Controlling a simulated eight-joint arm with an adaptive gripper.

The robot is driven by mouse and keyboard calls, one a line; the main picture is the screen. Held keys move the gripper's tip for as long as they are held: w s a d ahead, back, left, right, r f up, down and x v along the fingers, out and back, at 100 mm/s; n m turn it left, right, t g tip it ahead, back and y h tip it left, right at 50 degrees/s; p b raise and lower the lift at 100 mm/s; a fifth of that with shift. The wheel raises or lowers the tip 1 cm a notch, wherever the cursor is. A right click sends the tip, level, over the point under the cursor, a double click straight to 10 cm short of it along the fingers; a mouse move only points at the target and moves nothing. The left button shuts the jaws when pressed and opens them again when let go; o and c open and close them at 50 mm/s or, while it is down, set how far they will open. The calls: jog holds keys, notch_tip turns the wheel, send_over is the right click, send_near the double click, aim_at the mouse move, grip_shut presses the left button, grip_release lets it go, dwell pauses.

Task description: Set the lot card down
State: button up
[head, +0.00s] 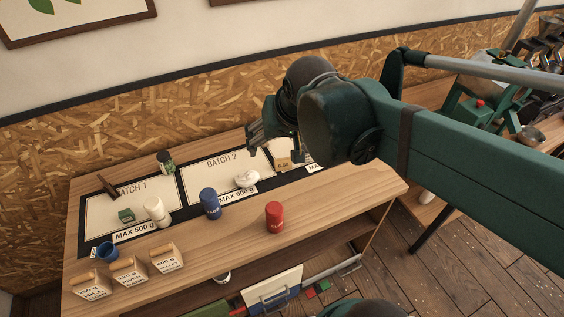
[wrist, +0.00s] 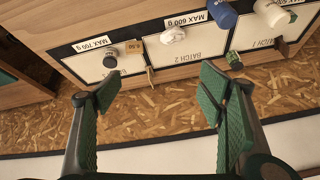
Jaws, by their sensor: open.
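A small tan card (head: 283,163) with dark marks sits by the left edge of the third mat, just below my gripper in the head view. The wrist view shows a tan marked piece (wrist: 133,47) and a thin tan upright piece (wrist: 150,76) near that edge. I cannot tell which of these is the lot card. My gripper (head: 275,144) is above the back of the bench. In the wrist view my gripper (wrist: 156,92) has its fingers wide apart with nothing between them, and the card pieces stand apart from them. My arm hides most of the third mat in the head view.
The Batch 1 mat (head: 98,222) holds a white canister (head: 157,212) and a green box (head: 126,215). The Batch 2 mat (head: 205,176) holds a white lump (head: 246,178). Blue (head: 210,203) and red (head: 274,215) canisters stand in front. A dark jar (wrist: 110,59) stands on the third mat.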

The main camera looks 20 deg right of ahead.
jog(key=s+f+n+t, duration=0.1)
jog(key=s+f+n, duration=0.1)
jog(key=s, duration=0.4)
jog(key=shift+s+a+f+n, duration=0.2)
jog(key=shift+s+a+n, duration=0.05)
jog(key=shift+a+n, duration=0.2)
